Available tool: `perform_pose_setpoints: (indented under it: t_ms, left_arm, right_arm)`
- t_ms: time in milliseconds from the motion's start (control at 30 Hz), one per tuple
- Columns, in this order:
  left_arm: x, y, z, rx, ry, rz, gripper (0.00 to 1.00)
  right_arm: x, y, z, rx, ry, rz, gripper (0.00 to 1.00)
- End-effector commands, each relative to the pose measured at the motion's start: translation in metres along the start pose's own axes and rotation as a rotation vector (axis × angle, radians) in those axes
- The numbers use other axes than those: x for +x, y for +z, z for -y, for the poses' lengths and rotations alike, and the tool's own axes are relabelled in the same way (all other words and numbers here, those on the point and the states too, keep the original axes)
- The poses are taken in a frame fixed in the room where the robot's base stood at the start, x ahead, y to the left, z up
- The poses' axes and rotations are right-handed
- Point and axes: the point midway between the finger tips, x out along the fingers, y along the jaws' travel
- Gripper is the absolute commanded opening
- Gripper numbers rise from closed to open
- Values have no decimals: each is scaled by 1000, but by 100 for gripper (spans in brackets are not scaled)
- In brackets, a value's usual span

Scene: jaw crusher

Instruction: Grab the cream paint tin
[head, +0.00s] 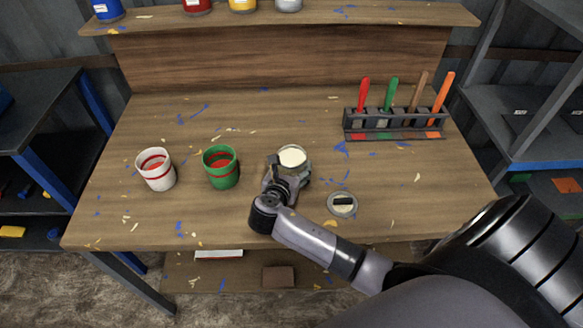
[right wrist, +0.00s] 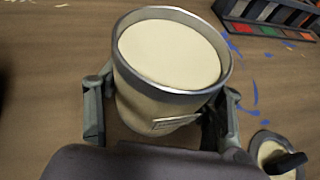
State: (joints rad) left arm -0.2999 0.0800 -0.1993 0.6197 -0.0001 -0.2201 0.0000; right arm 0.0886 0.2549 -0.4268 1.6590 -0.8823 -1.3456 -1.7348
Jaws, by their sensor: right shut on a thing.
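The cream paint tin (head: 292,157) is open, full of cream paint, and upright at the middle of the wooden bench. In the right wrist view the tin (right wrist: 170,60) has a metal rim and a small label. My right gripper (head: 284,172) is shut on the tin, with one finger on each side of its body; the fingers also show in the right wrist view (right wrist: 160,115). Whether the tin touches the bench is hard to tell. My left gripper is not in view.
A white cup (head: 155,170) and a green cup (head: 221,168) stand left of the tin. A round lid-like piece (head: 342,204) lies to its right. A dark rack (head: 395,127) with several coloured-handled tools stands at the back right. Several tins line the shelf (head: 340,15) behind.

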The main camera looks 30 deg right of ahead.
Motion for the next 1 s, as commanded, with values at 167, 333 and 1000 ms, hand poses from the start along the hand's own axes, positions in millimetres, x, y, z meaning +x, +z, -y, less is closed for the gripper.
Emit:
perform_pose_setpoints:
  t_ms: [167,333,1000]
  left_arm:
    - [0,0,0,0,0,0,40]
    - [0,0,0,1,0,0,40]
    - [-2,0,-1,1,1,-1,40]
  right_arm:
    - [0,0,0,0,0,0,39]
    - [0,0,0,0,0,0,27]
    - [-6,17,-1,5,2,4,14]
